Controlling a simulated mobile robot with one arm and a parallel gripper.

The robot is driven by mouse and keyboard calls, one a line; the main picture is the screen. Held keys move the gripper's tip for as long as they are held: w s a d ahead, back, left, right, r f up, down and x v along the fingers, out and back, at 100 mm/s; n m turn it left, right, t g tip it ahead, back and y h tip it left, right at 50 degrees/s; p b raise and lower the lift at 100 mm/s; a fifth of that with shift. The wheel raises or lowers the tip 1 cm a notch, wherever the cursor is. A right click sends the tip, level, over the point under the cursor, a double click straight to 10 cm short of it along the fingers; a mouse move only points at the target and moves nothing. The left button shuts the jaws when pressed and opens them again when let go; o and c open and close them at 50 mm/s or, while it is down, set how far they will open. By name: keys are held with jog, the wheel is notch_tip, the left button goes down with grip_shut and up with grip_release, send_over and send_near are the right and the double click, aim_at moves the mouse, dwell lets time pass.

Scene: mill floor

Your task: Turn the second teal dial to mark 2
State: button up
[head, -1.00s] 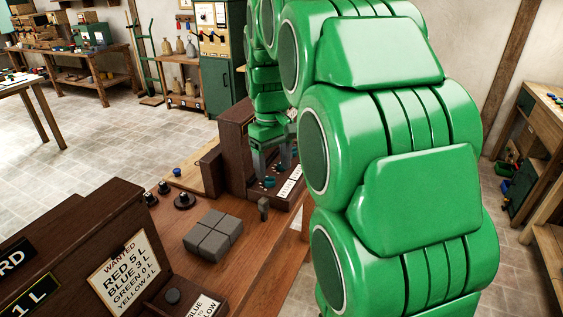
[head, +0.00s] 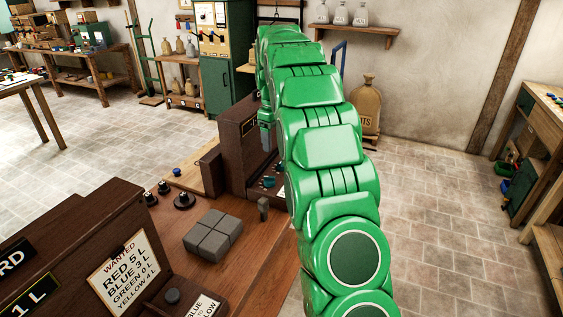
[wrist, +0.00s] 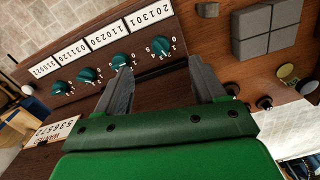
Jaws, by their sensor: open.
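A row of several teal dials sits on a dark wooden panel. In the wrist view one dial (wrist: 160,45) is nearest the right end, another (wrist: 121,61) is beside it, then a third (wrist: 88,75) and one more at the far left. Small numbers ring each dial, and pointer settings are too small to read surely. In the head view only some teal dials (head: 268,182) show beside my arm. My gripper (wrist: 160,66) is open and empty, its fingers apart from the dials.
White number cards (wrist: 108,33) line the panel behind the dials. Grey blocks (head: 213,234) and black knobs (head: 183,199) are on the bench. A small grey upright piece (head: 263,208) stands close to the dial panel. A wanted notice (head: 124,270) is at the front left.

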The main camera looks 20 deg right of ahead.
jog(key=w+d+f, duration=0.2)
jog(key=w, duration=0.1)
jog(key=w+d+f+n, duration=0.1)
jog(key=w+d+f, duration=0.1)
jog(key=w+f, duration=0.1)
jog(key=w+d+f+n, duration=0.1)
jog(key=w+d+f, duration=0.1)
jog(key=w+f, duration=0.1)
jog(key=shift+w+f, duration=0.2)
jog(key=shift+w, duration=0.15)
jog(key=shift+f, duration=3.9)
jog(key=c, duration=1.1)
